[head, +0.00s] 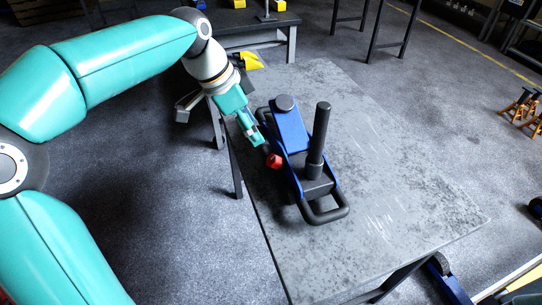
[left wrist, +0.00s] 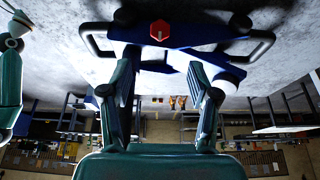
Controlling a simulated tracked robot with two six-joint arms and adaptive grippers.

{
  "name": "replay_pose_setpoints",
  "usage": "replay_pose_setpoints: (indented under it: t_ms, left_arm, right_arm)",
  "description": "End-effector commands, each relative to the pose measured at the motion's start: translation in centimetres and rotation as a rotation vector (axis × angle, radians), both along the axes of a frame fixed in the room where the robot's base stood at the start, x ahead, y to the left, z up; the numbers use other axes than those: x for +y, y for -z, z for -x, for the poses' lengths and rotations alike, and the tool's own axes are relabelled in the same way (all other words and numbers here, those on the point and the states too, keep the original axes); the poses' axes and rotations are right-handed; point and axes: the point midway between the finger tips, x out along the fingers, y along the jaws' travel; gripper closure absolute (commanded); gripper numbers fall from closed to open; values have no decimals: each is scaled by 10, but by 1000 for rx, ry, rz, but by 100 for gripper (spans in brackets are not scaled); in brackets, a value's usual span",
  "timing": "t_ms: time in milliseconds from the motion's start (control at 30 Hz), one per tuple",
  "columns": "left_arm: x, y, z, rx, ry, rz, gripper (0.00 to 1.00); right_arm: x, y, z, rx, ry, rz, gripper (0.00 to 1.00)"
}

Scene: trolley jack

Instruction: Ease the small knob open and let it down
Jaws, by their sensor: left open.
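A blue trolley jack (head: 292,132) stands on the grey table, with an upright black handle post (head: 318,140) and a black loop bar at its near end. The small red knob (head: 273,161) sits on the jack's left side. My left gripper (head: 262,143) is just beside the knob, its fingertips close to it. In the left wrist view the red knob (left wrist: 160,30) is hexagonal with a pale mark, centred beyond the two spread fingers of the left gripper (left wrist: 162,78). Nothing is between the fingers. Contact with the knob does not show. My right gripper is not in view.
The grey table (head: 400,190) is bare to the right of the jack. Another table (head: 250,27) with yellow items stands at the back. Orange stands (head: 520,103) are on the floor at the far right.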

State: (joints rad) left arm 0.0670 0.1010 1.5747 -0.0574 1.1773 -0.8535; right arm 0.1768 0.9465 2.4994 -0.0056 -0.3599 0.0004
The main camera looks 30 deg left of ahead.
Motion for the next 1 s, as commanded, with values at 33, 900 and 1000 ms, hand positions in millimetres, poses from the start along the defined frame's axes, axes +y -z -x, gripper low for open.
replay_pose_setpoints:
  t_ms: [33,900,1000]
  left_arm:
    - [-2,13,-2,5,-1,0,39]
    - [-29,114,-33,1,-7,1,39]
    - [-29,114,-33,1,-7,1,39]
  right_arm:
    - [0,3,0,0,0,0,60]
    - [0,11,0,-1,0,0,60]
    - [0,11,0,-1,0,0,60]
